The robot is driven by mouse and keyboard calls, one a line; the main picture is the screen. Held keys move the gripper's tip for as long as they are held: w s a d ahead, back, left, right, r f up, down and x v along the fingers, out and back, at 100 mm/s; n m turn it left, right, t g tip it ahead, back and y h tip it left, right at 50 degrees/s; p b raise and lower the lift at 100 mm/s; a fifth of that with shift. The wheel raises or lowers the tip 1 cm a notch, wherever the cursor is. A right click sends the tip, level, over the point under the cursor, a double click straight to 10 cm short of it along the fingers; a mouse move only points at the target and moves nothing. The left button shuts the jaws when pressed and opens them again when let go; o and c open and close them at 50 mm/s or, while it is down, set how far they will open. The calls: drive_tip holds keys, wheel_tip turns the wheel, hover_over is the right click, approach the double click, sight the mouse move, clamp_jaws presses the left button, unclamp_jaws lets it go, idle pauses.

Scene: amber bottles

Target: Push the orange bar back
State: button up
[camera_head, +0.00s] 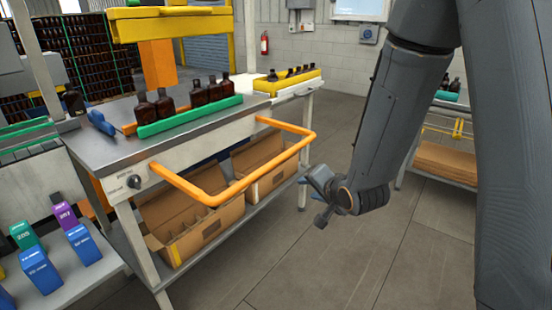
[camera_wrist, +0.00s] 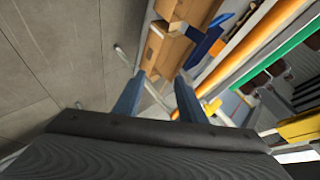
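The orange bar (camera_head: 250,180) is a U-shaped rail on the front of the metal work table. It sticks out from the table towards the aisle, over the lower shelf. It also shows as an orange strip in the wrist view (camera_wrist: 250,45), right of the fingers. My gripper (camera_head: 319,195) is to the right of the bar's outer corner, apart from it and lower in the picture. In the wrist view my gripper's two blue fingers (camera_wrist: 156,92) stand apart with nothing between them. The gripper is open and empty.
Amber bottles (camera_head: 207,92) stand behind a green rail (camera_head: 190,117) on the table (camera_head: 100,150). Cardboard boxes (camera_head: 185,220) sit on the shelf under the bar. Coloured cartons (camera_head: 40,270) stand at lower left. The grey floor (camera_head: 300,260) is clear around my gripper.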

sight(277, 164)
drive_tip(key=w+a+r+m+t+y+p, duration=0.1)
drive_tip(key=w+a+r+m+t+y, duration=0.1)
drive_tip(key=a+r+m+t+y, duration=0.25)
drive_tip(key=shift+n+g, duration=0.55)
drive_tip(key=shift+n, duration=0.1)
drive_tip(key=x, duration=0.2)
drive_tip(key=a+p+x, duration=0.1)
drive_tip(key=x, duration=0.2)
drive_tip(key=p+x, duration=0.1)
drive_tip(key=x, duration=0.2)
drive_tip(key=shift+s+a+r, duration=0.2)
drive_tip(key=shift+s+a, duration=0.15)
clamp_jaws()
